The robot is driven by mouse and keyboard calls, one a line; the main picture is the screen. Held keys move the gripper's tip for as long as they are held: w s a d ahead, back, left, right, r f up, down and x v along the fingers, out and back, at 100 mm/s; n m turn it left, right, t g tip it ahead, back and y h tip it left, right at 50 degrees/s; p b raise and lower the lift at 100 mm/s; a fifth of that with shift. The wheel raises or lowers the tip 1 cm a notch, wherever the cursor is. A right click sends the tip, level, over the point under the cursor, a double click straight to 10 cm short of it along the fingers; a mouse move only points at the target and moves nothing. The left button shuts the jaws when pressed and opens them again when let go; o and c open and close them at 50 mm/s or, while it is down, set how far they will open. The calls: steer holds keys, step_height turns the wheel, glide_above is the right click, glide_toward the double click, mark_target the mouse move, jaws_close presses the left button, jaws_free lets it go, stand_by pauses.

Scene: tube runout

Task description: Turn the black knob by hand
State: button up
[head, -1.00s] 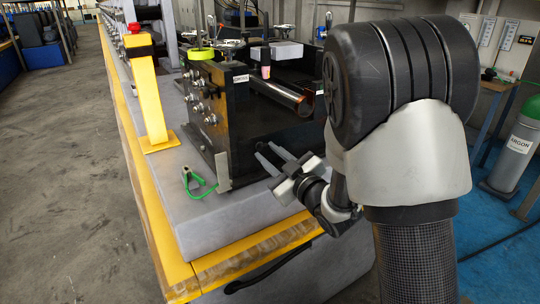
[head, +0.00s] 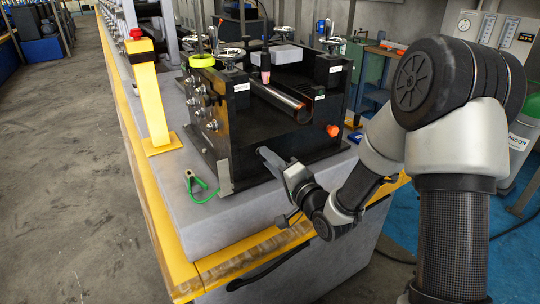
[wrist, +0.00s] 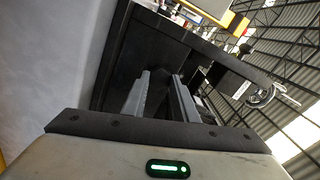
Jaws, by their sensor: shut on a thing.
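My gripper (head: 262,152) reaches the near face of the black machine housing (head: 246,142), low down beside its front corner. In the wrist view my gripper (wrist: 161,77) has its two grey fingers against the dark housing face, with a narrow dark gap between them. The black knob (wrist: 160,93) shows only as a dark shape in that gap, and my fingers are shut on it. It is dark on dark, so its outline and turn angle cannot be made out. In the head view the fingers hide it.
A yellow post (head: 149,95) stands farther left. A handwheel (head: 231,56) tops the housing.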

steer(key=o, duration=0.8)
steer(key=shift+v, duration=1)
